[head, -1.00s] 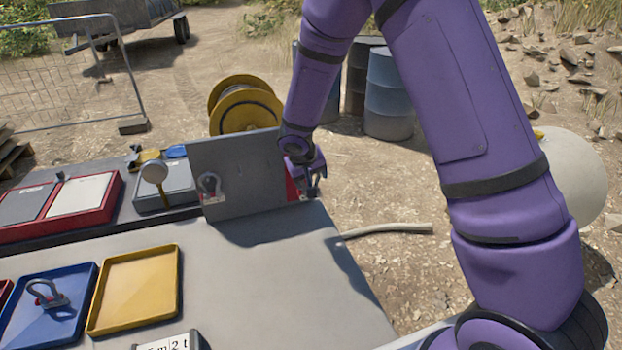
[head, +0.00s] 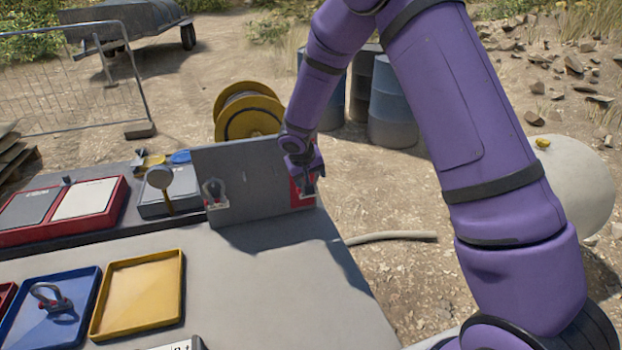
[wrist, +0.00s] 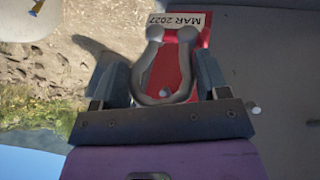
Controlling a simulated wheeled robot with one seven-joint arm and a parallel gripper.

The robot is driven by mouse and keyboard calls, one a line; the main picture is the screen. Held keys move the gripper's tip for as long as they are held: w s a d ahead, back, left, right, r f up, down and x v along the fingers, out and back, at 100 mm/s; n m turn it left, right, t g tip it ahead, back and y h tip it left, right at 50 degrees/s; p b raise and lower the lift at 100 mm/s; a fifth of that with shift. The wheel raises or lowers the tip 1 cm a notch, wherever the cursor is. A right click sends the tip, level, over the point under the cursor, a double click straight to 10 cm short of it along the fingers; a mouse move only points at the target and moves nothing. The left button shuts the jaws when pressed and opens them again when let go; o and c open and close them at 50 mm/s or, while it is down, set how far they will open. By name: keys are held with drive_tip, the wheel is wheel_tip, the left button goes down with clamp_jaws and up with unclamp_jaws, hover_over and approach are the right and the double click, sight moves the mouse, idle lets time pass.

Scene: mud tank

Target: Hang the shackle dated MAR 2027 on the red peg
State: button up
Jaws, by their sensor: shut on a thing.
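My gripper (wrist: 162,80) is shut on a grey bow shackle (wrist: 163,98), which sits between its two fingers in the wrist view. Directly behind the shackle is a red patch (wrist: 168,65) with a white label reading MAR 2027 (wrist: 180,20), upside down there. In the head view my gripper (head: 309,188) is at the right end of an upright grey panel (head: 245,175), in front of the red patch (head: 297,196). The red peg itself is not distinguishable, and I cannot tell whether the shackle is around it. A small pale stud (wrist: 255,108) shows beside the fingers.
Another shackle (head: 213,190) is at the panel's left end above a white label. A shackle (head: 50,297) lies in the blue tray (head: 22,335). The yellow tray (head: 137,295) is empty. A round-headed yellow-stemmed object (head: 160,180) stands left of the panel. The grey tabletop (head: 270,290) in front is clear.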

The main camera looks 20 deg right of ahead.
drive_tip(key=shift+w+f, duration=0.15)
drive_tip(key=shift+w, duration=1.6)
drive_tip(key=shift+w+f, duration=0.55)
drive_tip(key=shift+w, duration=0.1)
drive_tip(key=o, duration=1.1)
